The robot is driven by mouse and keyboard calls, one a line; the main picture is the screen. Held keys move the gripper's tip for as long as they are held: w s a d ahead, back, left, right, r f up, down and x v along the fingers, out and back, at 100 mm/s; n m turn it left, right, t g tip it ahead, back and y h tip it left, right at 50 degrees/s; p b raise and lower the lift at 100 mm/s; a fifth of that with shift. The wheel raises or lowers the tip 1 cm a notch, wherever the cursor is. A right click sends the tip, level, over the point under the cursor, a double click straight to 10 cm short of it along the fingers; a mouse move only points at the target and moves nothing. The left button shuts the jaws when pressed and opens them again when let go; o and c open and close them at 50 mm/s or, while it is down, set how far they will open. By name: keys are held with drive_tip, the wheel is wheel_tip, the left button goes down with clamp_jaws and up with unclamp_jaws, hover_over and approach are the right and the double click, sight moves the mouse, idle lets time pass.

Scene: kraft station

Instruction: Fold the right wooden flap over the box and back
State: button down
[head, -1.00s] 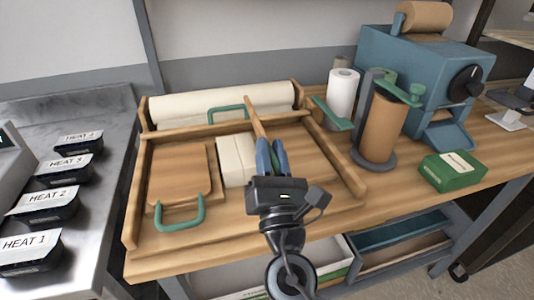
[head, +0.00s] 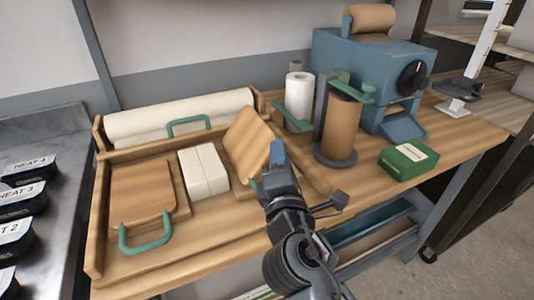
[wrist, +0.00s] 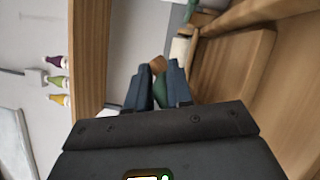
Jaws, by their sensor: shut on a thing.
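The right wooden flap (head: 246,142) stands tilted up from the tray, its broad face showing, to the right of the cream box (head: 203,170). My gripper (head: 278,152) is at the flap's right side, shut on its green handle. In the wrist view, a bit of the green handle (wrist: 160,84) shows between the two blue fingers; most of it is hidden. The cream box lies in the middle of the wooden tray (head: 95,225), apart from the flap. The left wooden flap (head: 143,188) lies flat, with its green handle (head: 146,246) toward the front.
A white roll (head: 180,117) with a green handle (head: 188,123) lies behind the tray. A kraft paper roll (head: 341,125), a white roll (head: 299,100), a blue machine (head: 370,65) and a green carton (head: 408,160) stand to the right. Labelled black containers (head: 28,170) sit at far left.

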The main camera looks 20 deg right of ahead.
drive_tip(key=d+f+m, duration=0.1)
drive_tip(key=d+m+g, duration=0.1)
drive_tip(key=m, duration=0.1)
drive_tip(key=shift+f, duration=0.4)
drive_tip(key=shift+d+f+m+g, duration=0.3)
drive_tip(key=shift+d+f+m, duration=0.15)
drive_tip(key=shift+f+m, duration=0.2)
drive_tip(key=shift+d+f+m+g+y, duration=0.25)
drive_tip(key=shift+d+f+m+g, duration=0.05)
drive_tip(key=shift+f+m, duration=0.45)
drive_tip(key=shift+d+f+m+g+y, duration=0.25)
drive_tip(key=shift+d+f+m+g, duration=0.05)
drive_tip(key=shift+f+m, duration=0.35)
drive_tip(key=c, duration=1.1)
unclamp_jaws()
drive_tip(key=shift+f, duration=0.1)
